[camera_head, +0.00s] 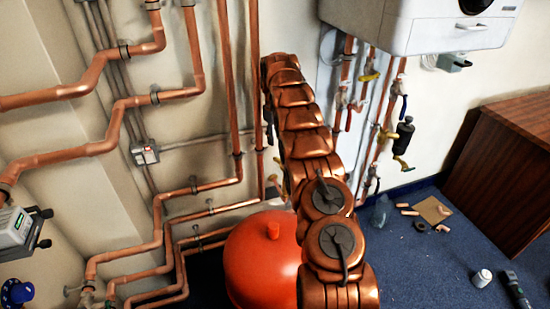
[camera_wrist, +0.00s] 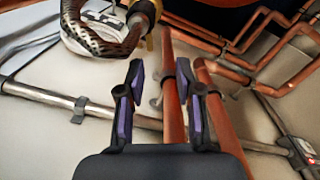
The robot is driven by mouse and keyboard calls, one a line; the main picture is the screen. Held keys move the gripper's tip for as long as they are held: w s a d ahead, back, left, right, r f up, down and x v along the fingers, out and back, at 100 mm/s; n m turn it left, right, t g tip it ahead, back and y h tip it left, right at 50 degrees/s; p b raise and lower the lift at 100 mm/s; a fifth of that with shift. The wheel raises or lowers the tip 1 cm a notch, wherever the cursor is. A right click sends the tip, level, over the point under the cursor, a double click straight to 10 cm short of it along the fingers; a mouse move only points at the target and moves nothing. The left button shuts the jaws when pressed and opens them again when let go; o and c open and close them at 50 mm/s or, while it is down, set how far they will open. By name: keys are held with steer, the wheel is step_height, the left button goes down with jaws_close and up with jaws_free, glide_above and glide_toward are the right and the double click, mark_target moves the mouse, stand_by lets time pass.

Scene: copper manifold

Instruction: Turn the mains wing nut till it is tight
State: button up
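My gripper (camera_wrist: 160,68) is open in the wrist view, with its two dark, purple-padded fingers apart. A vertical copper pipe (camera_wrist: 172,100) shows between and beyond the fingers; I cannot tell whether they touch it. A small pale fitting (camera_wrist: 155,101) lies near the left finger, too small to identify. I cannot pick out the mains wing nut with certainty in either view. In the head view my copper-coloured arm reaches up towards the wall and hides part of the pipework. A dark part of my gripper (camera_head: 268,125) shows left of the arm, beside the vertical pipes.
A red round vessel (camera_head: 258,262) stands below the arm. A white boiler (camera_head: 400,25) hangs at upper right, with several valves below. A brown cabinet (camera_head: 510,160) stands right. In the wrist view, a braided hose (camera_wrist: 95,38) and horizontal pipe (camera_wrist: 45,95) are close by.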

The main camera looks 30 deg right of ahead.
mark_target(277, 158)
steer(key=f, duration=0.1)
steer(key=w+d+f, duration=0.1)
steer(key=f+b, duration=0.1)
steer(key=shift+w+d+f, duration=0.15)
steer(key=shift+d+f, duration=0.05)
steer(key=shift+d, duration=0.2)
steer(key=shift+f, duration=3.85)
steer(key=shift+c, duration=0.2)
jaws_close()
